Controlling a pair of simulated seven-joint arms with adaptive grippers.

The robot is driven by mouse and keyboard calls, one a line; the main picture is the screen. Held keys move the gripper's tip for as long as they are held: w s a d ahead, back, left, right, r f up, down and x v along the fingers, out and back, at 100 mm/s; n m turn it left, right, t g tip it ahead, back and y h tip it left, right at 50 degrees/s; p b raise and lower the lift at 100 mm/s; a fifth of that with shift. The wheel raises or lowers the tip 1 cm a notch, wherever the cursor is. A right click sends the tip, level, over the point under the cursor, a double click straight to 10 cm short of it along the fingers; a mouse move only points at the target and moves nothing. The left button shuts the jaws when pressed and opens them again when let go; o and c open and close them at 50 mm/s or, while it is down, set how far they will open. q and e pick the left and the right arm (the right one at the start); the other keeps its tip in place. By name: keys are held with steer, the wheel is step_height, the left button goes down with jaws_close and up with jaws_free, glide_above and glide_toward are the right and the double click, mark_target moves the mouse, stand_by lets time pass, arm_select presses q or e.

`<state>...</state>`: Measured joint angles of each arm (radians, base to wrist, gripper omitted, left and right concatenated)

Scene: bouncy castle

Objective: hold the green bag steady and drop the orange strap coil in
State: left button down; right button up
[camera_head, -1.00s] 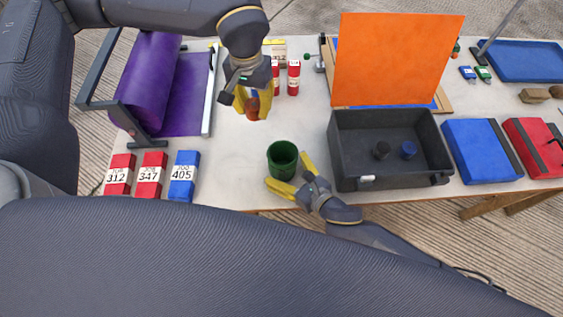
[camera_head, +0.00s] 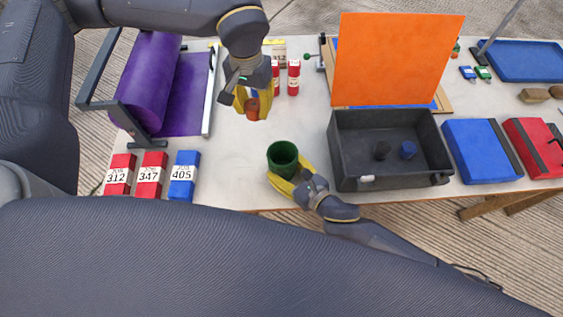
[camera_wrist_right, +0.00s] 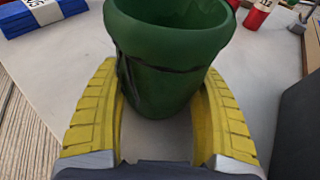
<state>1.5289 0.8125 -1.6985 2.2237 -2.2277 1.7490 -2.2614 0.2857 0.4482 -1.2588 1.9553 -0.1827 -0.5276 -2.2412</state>
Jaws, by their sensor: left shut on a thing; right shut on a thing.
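The green bag (camera_head: 283,154) stands upright and open-topped near the table's front edge; it fills the upper middle of the right wrist view (camera_wrist_right: 168,75). My right gripper (camera_head: 287,183) is shut on the bag, with a yellow finger on each side of it (camera_wrist_right: 160,110). The orange strap coil (camera_head: 252,109) is held in my left gripper (camera_head: 252,104), which is shut on it above the table, behind and left of the bag. The gripper's fingers hide part of the coil. The inside bottom of the bag is hidden.
A black open case (camera_head: 390,178) with two small round items stands right of the bag, before an orange panel (camera_head: 398,60). Red and blue numbered blocks (camera_head: 184,176) stand at front left. A purple roll (camera_head: 148,80) is at far left. White table is clear around the bag's left.

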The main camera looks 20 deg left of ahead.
arm_select(q)
steer(key=s+d+r, duration=0.2)
steer(key=s+d, duration=0.3)
steer(key=d, duration=0.2)
steer(key=shift+w+d+f, duration=0.1)
steer(key=shift+w+f, duration=0.05)
steer(key=shift+f, duration=2.8)
steer(key=c, duration=0.9)
jaws_free()
step_height(320, 180, up, 12)
